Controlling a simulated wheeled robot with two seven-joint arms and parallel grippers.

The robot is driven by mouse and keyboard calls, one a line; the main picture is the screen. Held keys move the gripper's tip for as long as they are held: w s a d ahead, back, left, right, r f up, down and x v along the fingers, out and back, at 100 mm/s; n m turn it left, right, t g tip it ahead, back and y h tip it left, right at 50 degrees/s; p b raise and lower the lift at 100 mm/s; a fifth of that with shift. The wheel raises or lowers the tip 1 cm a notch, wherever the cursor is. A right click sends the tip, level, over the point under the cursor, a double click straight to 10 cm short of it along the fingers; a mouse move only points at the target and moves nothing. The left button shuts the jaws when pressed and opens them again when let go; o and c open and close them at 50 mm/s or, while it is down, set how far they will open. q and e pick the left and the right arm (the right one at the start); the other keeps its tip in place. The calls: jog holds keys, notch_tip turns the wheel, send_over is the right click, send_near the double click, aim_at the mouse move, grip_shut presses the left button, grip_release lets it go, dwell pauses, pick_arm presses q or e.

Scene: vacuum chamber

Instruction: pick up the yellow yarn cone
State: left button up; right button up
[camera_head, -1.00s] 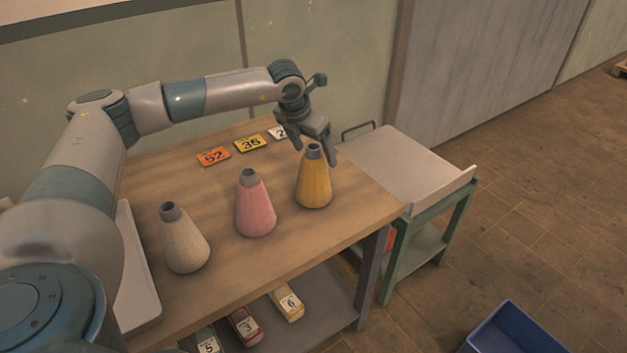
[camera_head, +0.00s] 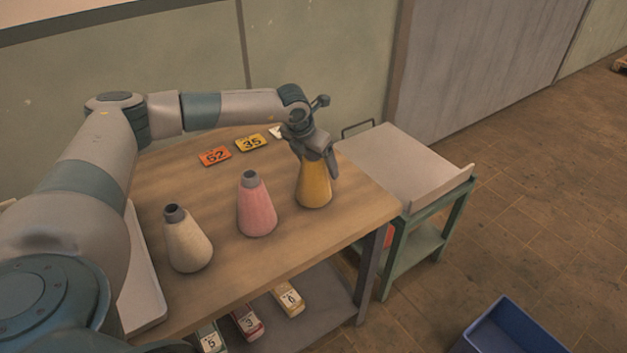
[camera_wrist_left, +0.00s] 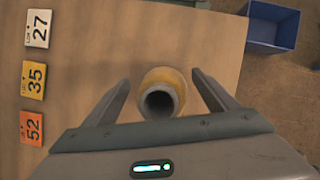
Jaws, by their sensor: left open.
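The yellow yarn cone (camera_head: 314,186) stands upright at the right end of the wooden table, its top partly hidden by my left gripper (camera_head: 316,168). In the left wrist view, the cone (camera_wrist_left: 170,78) shows from above with its dark open tip between the two fingers of my left gripper (camera_wrist_left: 165,95). The fingers are open on either side of the cone, with a visible gap at least on the right side. My right gripper is not in view.
A pink cone (camera_head: 256,208) and a cream cone (camera_head: 187,242) stand to the left on the table (camera_head: 230,272). Number cards, including an orange one (camera_head: 214,156), lie at the back. A cart (camera_head: 405,167) adjoins the table's right. A blue bin (camera_head: 508,332) is on the floor.

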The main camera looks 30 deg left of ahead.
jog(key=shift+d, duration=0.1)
pick_arm(q)
jog(key=shift+r, duration=0.1)
jog(key=c, duration=1.9)
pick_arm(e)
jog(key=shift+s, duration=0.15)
pick_arm(q)
jog(key=shift+o, duration=0.2)
jog(key=shift+r, duration=0.1)
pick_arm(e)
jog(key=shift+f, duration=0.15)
